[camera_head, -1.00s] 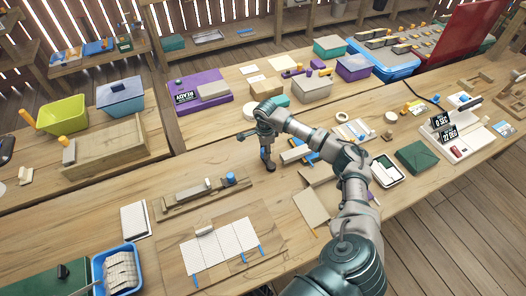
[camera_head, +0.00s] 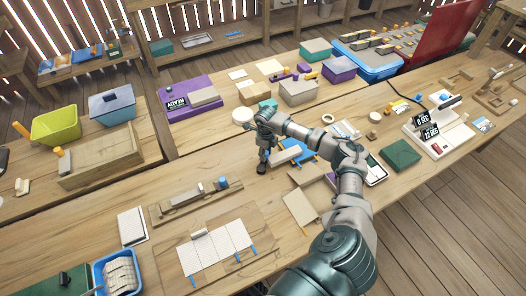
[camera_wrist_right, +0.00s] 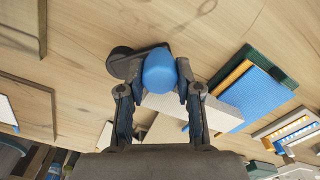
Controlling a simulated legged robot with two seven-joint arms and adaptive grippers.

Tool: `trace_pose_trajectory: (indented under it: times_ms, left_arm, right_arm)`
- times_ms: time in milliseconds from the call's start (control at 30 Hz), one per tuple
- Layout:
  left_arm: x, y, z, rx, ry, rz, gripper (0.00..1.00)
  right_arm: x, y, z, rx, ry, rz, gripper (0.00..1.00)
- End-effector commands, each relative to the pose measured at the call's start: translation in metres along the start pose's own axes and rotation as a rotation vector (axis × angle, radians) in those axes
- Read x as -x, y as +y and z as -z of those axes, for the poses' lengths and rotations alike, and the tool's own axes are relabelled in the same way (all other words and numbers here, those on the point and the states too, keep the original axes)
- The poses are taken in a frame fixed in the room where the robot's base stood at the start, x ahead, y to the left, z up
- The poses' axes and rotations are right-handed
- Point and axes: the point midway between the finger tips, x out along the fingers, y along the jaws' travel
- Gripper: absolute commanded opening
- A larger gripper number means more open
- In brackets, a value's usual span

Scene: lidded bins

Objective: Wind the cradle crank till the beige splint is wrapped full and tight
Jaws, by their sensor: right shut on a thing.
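My right gripper (camera_head: 262,162) is low over the middle of the bench. In the right wrist view, its fingers (camera_wrist_right: 160,88) are shut on a rounded blue knob (camera_wrist_right: 159,72) attached to a dark grey piece (camera_wrist_right: 121,62); I cannot tell whether this is the crank. A long wooden holder (camera_head: 178,207) with a beige block (camera_head: 190,197) and a blue knob (camera_head: 223,183) lies to the left of the gripper; it may be the cradle. I cannot make out any wrap on a splint. My left gripper is not in view.
A blue board (camera_head: 310,152) lies beside a pale bar close to the right of the gripper. A white sheet (camera_head: 220,248) lies in front. A blue tray (camera_head: 103,281) is at front left, a green box (camera_head: 400,154) at right. Bare wood lies behind the wooden holder.

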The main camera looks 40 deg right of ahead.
Motion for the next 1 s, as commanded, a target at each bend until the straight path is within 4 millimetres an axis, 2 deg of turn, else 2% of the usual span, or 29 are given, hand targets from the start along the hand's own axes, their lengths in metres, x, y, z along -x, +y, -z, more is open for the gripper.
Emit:
trace_pose_trajectory:
  times_ms: [400, 1000]
  left_arm:
    - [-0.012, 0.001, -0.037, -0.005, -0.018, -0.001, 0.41]
    - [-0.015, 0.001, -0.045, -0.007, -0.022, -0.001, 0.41]
  right_arm:
    - [0.001, -0.003, 0.013, -0.232, 0.002, 0.004, 0.00]
    - [0.000, -0.002, 0.015, -0.281, 0.002, 0.003, 0.00]
